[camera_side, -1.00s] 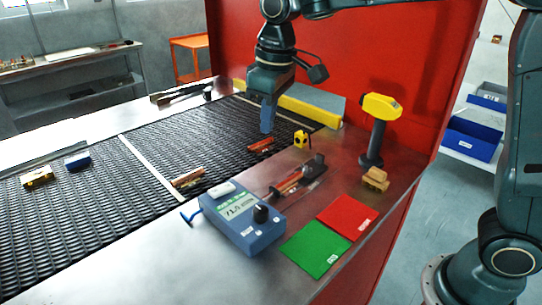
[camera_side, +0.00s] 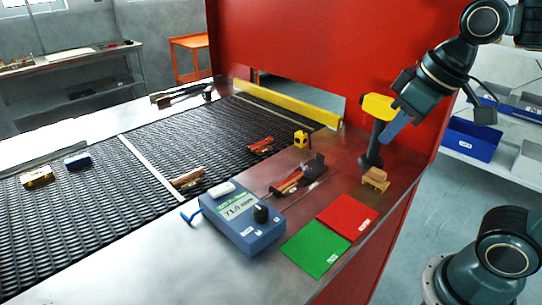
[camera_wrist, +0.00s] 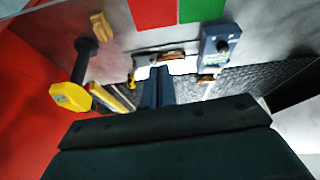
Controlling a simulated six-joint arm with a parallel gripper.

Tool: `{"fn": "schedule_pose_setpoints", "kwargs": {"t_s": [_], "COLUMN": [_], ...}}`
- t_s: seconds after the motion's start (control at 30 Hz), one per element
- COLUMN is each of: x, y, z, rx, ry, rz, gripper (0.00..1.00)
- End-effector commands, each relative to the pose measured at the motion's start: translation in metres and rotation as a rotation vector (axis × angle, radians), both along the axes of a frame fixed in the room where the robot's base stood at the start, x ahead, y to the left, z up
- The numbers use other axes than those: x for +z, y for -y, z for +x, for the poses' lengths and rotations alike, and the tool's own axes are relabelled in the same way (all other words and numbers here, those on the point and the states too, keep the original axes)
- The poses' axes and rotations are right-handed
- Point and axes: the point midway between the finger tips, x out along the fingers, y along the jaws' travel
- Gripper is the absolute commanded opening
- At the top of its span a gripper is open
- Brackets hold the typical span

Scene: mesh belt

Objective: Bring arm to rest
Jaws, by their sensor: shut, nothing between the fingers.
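My gripper (camera_side: 395,128) is shut and empty. In the side view it is raised at the right, in front of the red panel and close to the yellow-headed black stand tool (camera_side: 378,107); I cannot tell whether they touch in that view. In the wrist view the blue-grey fingers (camera_wrist: 156,88) are together in the middle, and the yellow-headed tool (camera_wrist: 72,97) is apart from them at the left. The mesh belt (camera_side: 95,190) lies to the left in the side view, with several small items on it.
A blue meter (camera_side: 243,222), a green card (camera_side: 315,253) and a red card (camera_side: 347,216) lie on the metal ledge. Wooden blocks (camera_side: 375,179) sit by the tool's foot. A yellow bar (camera_side: 285,104) borders the belt's far end. Blue bins (camera_side: 470,140) stand at the right.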

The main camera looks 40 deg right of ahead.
Motion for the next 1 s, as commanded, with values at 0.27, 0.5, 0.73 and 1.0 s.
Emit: {"fn": "schedule_pose_setpoints", "kwargs": {"t_s": [0.27, 0.5, 0.73, 1.0], "x": [-0.02, -0.026, -0.026, -0.026], "y": [0.01, 0.012, 0.012, 0.012], "z": [-0.039, -0.047, -0.047, -0.047], "rx": [-0.063, -0.078, -0.077, -0.077], "ry": [0.064, 0.076, 0.076, 0.076], "rz": [0.011, 0.015, 0.014, 0.014], "gripper": [0.0, 0.0, 0.0, 0.0]}}
